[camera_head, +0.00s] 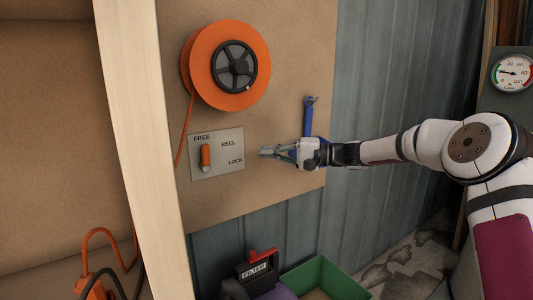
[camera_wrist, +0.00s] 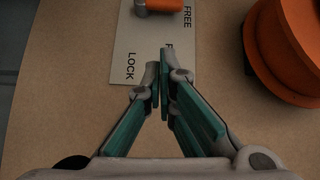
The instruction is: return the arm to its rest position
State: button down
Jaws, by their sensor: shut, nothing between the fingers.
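My gripper (camera_head: 264,152) is at the end of my outstretched arm, in front of the brown board, just right of the reel switch plate (camera_head: 233,162). In the wrist view my gripper (camera_wrist: 160,72) has its fingertips together with nothing between them. The plate also shows there (camera_wrist: 128,60), turned, beyond the fingertips. Its orange lever (camera_head: 206,156) points up toward FREE. The lever also shows at the top of the wrist view (camera_wrist: 160,5). I cannot tell how far the fingertips are from the plate.
An orange cable reel (camera_head: 212,58) hangs above the plate. A blue tool (camera_head: 308,118) is on the board behind my gripper. A green bin (camera_head: 322,279) and a FILTER box (camera_head: 256,273) stand below. A wooden post (camera_head: 135,130) is at left, a gauge (camera_head: 513,73) at right.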

jog(key=s+n+g+h, duration=0.35)
jog(key=s+h, duration=0.45)
jog(key=s, duration=1.4)
jog(key=s+d+f+m+h, duration=0.1)
jog(key=s+d+f+h, duration=0.15)
jog(key=s+d, duration=0.65)
jog(key=s+d+f+t+h, duration=0.15)
jog(key=s+d+h, duration=0.25)
jog(key=s, duration=0.9)
jog(key=s+d+f+m+h, duration=0.1)
jog(key=s+d+f+h, duration=0.15)
jog(key=s+d, duration=0.65)
notch_tip(320, 180, up, 18)
jog(key=s+a+t+p, duration=0.1)
jog(key=a+t+p, duration=0.1)
jog(key=p, duration=1.4)
jog(key=shift+s+f+t, duration=0.15)
jog(key=shift+s+t, duration=0.2)
jog(key=shift+t, duration=0.05)
